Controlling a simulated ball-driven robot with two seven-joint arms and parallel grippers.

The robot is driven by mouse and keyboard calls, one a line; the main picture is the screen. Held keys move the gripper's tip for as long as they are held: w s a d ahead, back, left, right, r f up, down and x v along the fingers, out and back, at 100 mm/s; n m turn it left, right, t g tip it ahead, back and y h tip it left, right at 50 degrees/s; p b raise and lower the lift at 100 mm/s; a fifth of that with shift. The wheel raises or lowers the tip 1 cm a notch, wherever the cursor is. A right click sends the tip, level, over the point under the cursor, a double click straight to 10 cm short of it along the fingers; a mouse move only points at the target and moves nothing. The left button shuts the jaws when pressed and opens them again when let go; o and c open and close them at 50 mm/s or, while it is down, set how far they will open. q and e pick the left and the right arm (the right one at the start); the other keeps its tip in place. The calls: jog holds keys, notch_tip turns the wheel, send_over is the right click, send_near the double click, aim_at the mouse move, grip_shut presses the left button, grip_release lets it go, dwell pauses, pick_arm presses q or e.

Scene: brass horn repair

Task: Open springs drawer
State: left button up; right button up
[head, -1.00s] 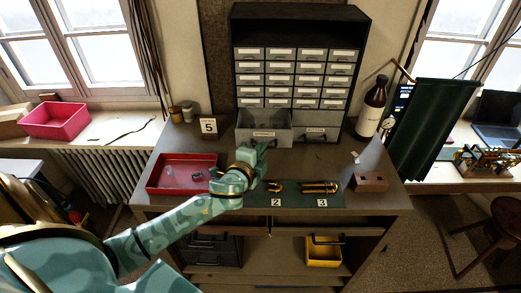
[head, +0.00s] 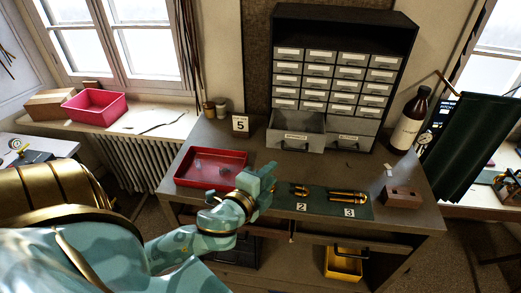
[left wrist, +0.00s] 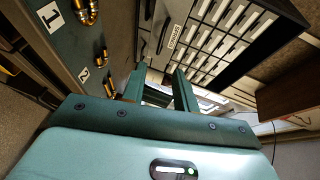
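The springs drawer (head: 293,142) is the large grey lower-left drawer of the dark cabinet (head: 345,20). It stands pulled out, and its inside shows from above in the head view. Its labelled front also shows in the left wrist view (left wrist: 175,37), with a dark handle beside the label. My left gripper (head: 264,180) is in front of the drawer and apart from it, over the bench's front area. In the left wrist view its two fingers (left wrist: 159,88) are spread with nothing between them. My right gripper is not in view.
A red tray (head: 211,183) with small parts lies left of my gripper. Brass parts (head: 347,196) lie on a green mat to its right. The closed grey drawer (head: 351,140) is beside the open one. A brown bottle (head: 410,122) and a wooden block (head: 402,196) stand at right.

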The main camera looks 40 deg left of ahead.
pick_arm(q)
jog(key=v, duration=0.4)
dwell(0.4)
jog(key=shift+a, duration=0.1)
